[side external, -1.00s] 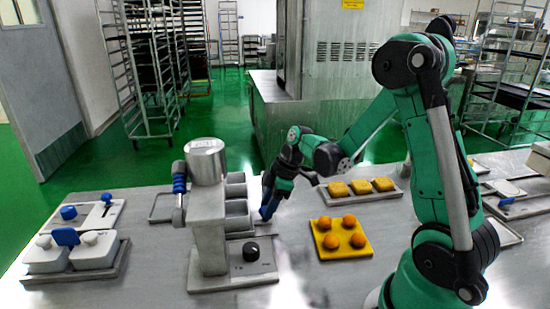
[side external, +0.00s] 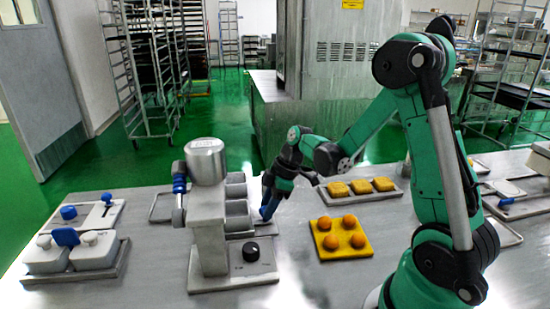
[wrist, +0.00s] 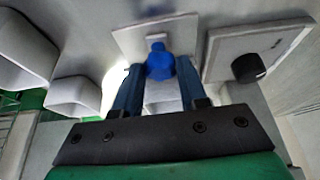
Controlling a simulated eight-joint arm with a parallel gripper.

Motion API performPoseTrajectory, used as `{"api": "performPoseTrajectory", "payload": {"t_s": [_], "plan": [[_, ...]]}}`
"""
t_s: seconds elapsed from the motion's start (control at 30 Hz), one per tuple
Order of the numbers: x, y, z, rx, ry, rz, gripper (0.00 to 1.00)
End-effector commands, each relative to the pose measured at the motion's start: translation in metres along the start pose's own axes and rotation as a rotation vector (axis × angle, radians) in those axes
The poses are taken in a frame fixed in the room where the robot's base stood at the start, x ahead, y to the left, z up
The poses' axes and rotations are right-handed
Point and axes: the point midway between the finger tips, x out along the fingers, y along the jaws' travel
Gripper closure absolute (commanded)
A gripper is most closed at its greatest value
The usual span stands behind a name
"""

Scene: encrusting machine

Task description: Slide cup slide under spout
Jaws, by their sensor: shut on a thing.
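The encrusting machine (side external: 208,225) stands left of centre in the side view, with a metal cylinder (side external: 205,160) on top. The cup slide (wrist: 128,37) is a flat grey plate at the top of the wrist view, with a blue knob (wrist: 160,60) at its near edge. My gripper (side external: 266,210) reaches down just right of the machine. In the wrist view its two blue fingers (wrist: 158,76) are shut on the blue knob from both sides. In the side view the knob is largely hidden by the fingers, and the spout cannot be made out.
Grey open bins (side external: 237,208) stand behind the machine, close to my gripper. The machine's base carries a black dial (side external: 251,252). A yellow tray (side external: 341,245) with several orange balls lies to the right. A lidded two-part unit (side external: 75,258) is at far left.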

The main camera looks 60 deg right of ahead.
Motion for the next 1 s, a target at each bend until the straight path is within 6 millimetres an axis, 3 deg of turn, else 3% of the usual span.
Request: {"api": "performPoseTrajectory", "payload": {"t_s": [0.37, 0.63, 0.97, 1.0], "plan": [[0.001, 0.000, -0.002, -0.001, 0.003, -0.002, 1.00], [0.016, 0.000, -0.040, -0.005, 0.003, -0.002, 1.00], [0.019, 0.000, -0.047, -0.002, 0.008, 0.001, 1.00], [0.019, 0.000, -0.047, -0.002, 0.009, 0.001, 0.57]]}}
